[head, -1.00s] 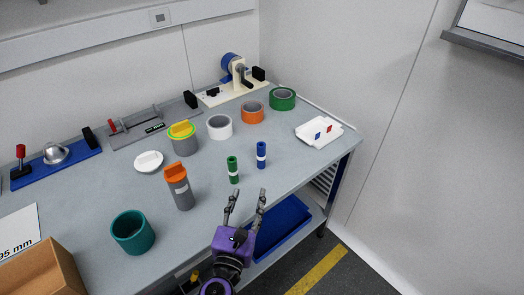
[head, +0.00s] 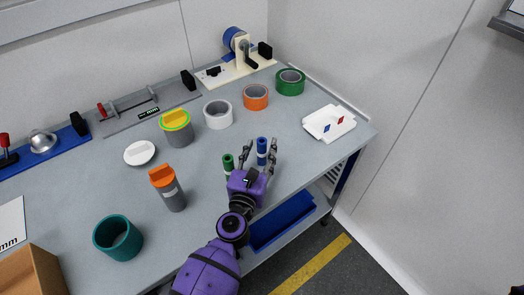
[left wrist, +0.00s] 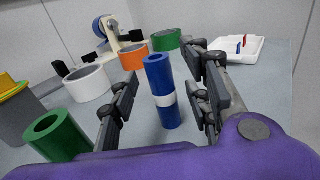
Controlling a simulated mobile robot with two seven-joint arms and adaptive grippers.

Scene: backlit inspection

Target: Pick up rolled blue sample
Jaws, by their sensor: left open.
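The rolled blue sample (head: 262,150) stands upright on the grey table, a blue tube with a white band. In the left wrist view the blue sample (left wrist: 162,90) stands between the two open fingers, a little beyond them. My left gripper (head: 259,154) is open and empty, low over the table in front of the blue sample; its fingers partly cover the sample's lower part in the head view. A green rolled sample (head: 228,164) stands just left of the gripper, partly hidden by it; in the left wrist view it (left wrist: 57,137) is outside the left finger.
White (head: 218,114), orange (head: 256,97) and green (head: 290,82) tape rolls stand behind. A white tray (head: 329,123) is to the right. An orange-lidded container (head: 168,189) and teal cup (head: 117,238) stand left. The table's front edge is close to my arm.

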